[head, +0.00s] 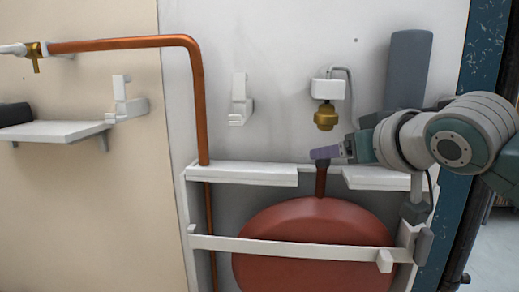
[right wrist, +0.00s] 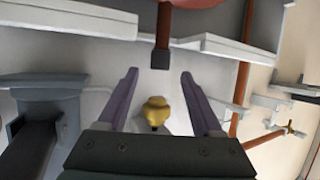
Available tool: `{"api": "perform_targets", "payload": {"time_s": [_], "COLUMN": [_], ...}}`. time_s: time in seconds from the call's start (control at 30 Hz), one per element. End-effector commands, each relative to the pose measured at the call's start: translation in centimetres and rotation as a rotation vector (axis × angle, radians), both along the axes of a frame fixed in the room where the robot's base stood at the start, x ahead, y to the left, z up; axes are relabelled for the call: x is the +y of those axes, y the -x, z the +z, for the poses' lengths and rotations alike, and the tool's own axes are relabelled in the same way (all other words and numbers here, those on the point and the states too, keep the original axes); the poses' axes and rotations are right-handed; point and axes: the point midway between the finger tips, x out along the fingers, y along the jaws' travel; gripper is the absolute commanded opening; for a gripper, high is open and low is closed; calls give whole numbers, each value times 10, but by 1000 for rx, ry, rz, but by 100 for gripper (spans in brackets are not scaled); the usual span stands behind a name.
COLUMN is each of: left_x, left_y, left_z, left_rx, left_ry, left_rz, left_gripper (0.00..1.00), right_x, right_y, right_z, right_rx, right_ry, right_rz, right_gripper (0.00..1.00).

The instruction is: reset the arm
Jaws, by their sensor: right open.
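My right gripper (head: 328,153) comes in from the right in the head view, just at the dark-capped top of the red tank's neck (head: 321,181). In the right wrist view its two purple fingers (right wrist: 160,74) are spread wide with nothing gripped between them. The dark cap (right wrist: 160,60) lies just beyond the fingertips there, and I cannot tell whether they touch it. A brass fitting (head: 326,117) hangs below a white wall box in the head view; in the wrist view it appears between the fingers, behind them. My left gripper is not in view.
The red tank (head: 300,222) sits in a white frame behind a crossbar (head: 290,247). A copper pipe (head: 197,100) runs down left of it. A white wall bracket (head: 239,105), a shelf (head: 55,130) and a grey panel (head: 408,70) are nearby. The wall between bracket and fitting is clear.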

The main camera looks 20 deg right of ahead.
Motion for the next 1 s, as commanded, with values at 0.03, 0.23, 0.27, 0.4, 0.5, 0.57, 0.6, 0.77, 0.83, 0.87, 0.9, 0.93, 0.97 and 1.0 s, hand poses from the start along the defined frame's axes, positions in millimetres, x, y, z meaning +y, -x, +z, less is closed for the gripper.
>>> {"api": "perform_targets", "payload": {"time_s": [0.03,0.23,0.27,0.4,0.5,0.57,0.6,0.77,0.83,0.87,0.9,0.93,0.97,1.0], "left_x": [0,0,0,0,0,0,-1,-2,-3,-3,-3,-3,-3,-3], "left_y": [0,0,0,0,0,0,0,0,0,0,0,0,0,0], "left_z": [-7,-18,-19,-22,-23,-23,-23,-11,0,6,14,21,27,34], "left_rx": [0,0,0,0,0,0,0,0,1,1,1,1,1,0], "left_ry": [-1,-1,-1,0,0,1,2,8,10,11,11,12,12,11], "left_rz": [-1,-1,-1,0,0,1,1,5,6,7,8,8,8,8], "left_gripper": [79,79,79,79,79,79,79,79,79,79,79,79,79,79], "right_x": [1,6,6,8,9,9,9,20,34,41,52,61,70,81], "right_y": [8,37,41,54,58,59,60,74,93,104,123,139,155,178], "right_z": [0,13,14,20,23,24,24,6,-14,-24,-39,-49,-58,-69], "right_rx": [-2,-2,-1,0,1,1,2,88,189,243,324,388,453,533], "right_ry": [1,2,2,0,1,0,1,7,15,21,27,31,35,37], "right_rz": [1,2,1,0,0,0,0,16,38,52,72,92,111,139], "right_gripper": [67,67,67,67,67,67,67,67,67,67,67,67,67,67]}}
